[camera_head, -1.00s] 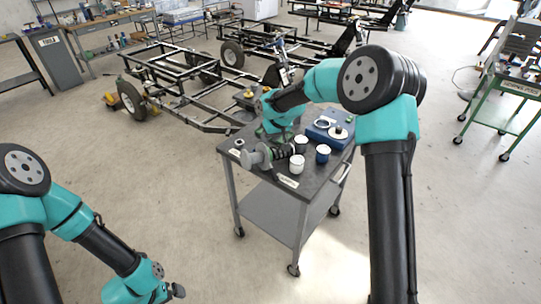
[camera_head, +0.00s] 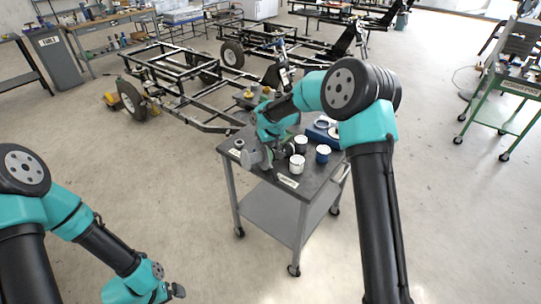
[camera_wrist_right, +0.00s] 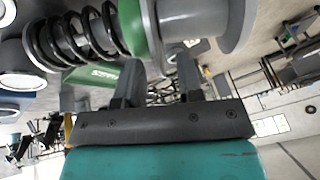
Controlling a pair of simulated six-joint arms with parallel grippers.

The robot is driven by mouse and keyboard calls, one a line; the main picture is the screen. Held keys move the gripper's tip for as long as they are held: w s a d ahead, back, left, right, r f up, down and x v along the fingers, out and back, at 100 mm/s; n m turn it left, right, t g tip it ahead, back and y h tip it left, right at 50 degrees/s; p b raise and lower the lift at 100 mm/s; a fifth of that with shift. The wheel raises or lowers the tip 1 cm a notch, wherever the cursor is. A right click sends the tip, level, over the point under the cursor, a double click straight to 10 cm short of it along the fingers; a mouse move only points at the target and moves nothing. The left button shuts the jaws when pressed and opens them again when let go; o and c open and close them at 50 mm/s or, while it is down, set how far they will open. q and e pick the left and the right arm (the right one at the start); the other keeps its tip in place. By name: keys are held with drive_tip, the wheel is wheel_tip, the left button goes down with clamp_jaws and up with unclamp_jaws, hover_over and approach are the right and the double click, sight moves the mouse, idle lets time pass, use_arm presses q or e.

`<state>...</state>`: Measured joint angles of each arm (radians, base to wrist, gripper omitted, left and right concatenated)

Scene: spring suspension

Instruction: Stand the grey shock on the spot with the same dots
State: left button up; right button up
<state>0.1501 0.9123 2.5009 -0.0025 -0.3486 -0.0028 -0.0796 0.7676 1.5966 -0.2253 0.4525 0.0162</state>
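The grey shock (camera_head: 254,158) lies on its side near the front left of the cart top. In the right wrist view its grey body (camera_wrist_right: 190,22), a green collar and a black coil spring (camera_wrist_right: 75,38) stretch across the top. My right gripper (camera_wrist_right: 158,72) is at the shock, its two fingers apart near the collar; whether they touch it is unclear. In the head view my right gripper (camera_head: 276,150) is partly hidden by its own arm. My left gripper (camera_head: 176,291) is low at the left, away from the cart. No dots are legible.
White-topped cups stand right of the shock: a white one (camera_head: 297,164), a dark one (camera_head: 301,144) and a blue one (camera_head: 322,153). A blue tray (camera_head: 316,132) is behind them, partly hidden by my arm.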

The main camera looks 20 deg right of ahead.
clamp_jaws()
drive_tip(key=shift+r, duration=0.1)
idle(1.3)
